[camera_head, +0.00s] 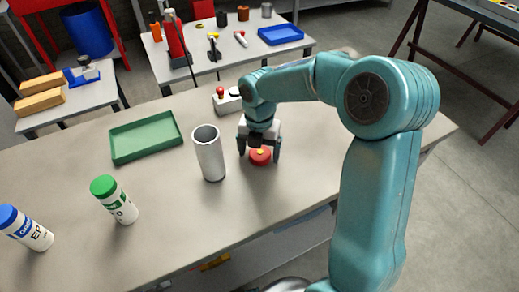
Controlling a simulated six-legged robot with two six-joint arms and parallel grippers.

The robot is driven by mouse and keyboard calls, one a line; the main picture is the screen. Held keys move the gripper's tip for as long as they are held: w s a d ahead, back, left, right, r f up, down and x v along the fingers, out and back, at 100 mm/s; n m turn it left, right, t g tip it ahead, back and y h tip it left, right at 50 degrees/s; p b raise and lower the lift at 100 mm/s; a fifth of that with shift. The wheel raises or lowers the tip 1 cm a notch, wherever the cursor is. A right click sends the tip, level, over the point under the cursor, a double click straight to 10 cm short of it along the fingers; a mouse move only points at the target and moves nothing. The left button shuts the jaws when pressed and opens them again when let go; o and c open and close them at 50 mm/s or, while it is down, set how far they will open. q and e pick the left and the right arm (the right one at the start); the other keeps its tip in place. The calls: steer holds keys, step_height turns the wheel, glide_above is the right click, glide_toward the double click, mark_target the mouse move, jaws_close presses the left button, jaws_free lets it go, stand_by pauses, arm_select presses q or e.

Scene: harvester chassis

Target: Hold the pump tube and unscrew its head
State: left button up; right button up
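A grey, open-topped tube (209,155) stands upright near the middle of the workbench; its opening faces up and nothing sits on it. A round red head (260,158) with a small yellow centre is to its right, at the bench top. My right gripper (260,154) points down over the red head, with one finger on each side of it. The fingers look spread, with small gaps to the head. I cannot tell whether the head rests on the bench. My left gripper is not in view.
A green tray (146,153) lies empty to the left of the tube. A green-capped bottle (114,199) and a blue-capped bottle (27,228) are at the front left. A small box with a red button (228,101) is behind the gripper. The bench right of the gripper is clear.

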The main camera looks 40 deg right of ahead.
mark_target(260, 152)
steer(key=shift+s+r, duration=0.1)
steer(key=shift+r, duration=0.05)
step_height(260, 152, up, 12)
steer(key=p, duration=0.2)
stand_by(0.5)
